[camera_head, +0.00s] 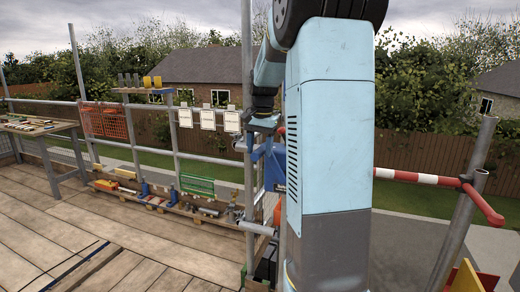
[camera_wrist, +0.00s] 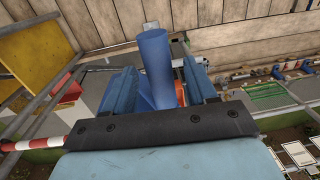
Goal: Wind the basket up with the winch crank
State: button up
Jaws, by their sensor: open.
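My gripper (camera_head: 262,124) is at the scaffold post in the head view, partly behind my arm. In the wrist view my gripper (camera_wrist: 162,85) is open, with one blue finger on each side of a blue upright cylinder, which looks like the winch crank handle (camera_wrist: 157,58). I cannot tell whether the fingers touch it. In the head view a blue part of the winch (camera_head: 272,168) shows just below my gripper, beside the post. My arm hides much of the winch. I cannot make out the basket for sure; only a small orange patch shows below the winch.
A red-and-white bar (camera_head: 430,179) runs right of my arm to a leaning pole. Guard rails, white notices (camera_head: 208,119) and a low shelf of items (camera_head: 160,197) stand to the left. A workbench (camera_head: 38,126) is far left. The plank deck (camera_head: 60,235) is mostly clear.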

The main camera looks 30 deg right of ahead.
jog(key=shift+f, duration=0.2)
jog(key=shift+c, duration=0.5)
grip_shut()
